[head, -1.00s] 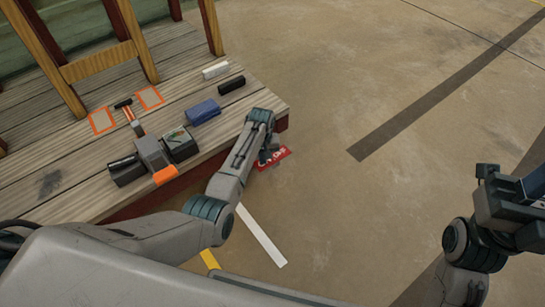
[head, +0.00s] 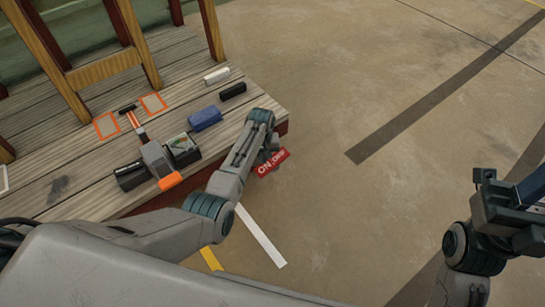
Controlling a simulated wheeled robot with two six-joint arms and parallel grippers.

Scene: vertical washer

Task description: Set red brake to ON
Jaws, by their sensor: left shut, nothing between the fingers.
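A red plate (head: 272,163) with white lettering ON and OFF shows just past the front right corner of the wooden platform. ON is on its left part and OFF on its right. The brake handle itself cannot be made out. My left gripper (head: 268,156) is at the plate's upper edge, shut and empty, mostly hidden by its own wrist. Whether it touches anything is unclear. My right gripper (head: 508,200) is at the right edge, far from the plate, and its fingers cannot be made out clearly.
The wooden platform (head: 62,160) holds a grey tool with a red-striped handle (head: 153,150), a blue item (head: 205,118), a white block (head: 216,76), a black block (head: 232,91) and dark boxes. Wooden legs stand at the back left. The concrete floor on the right is clear.

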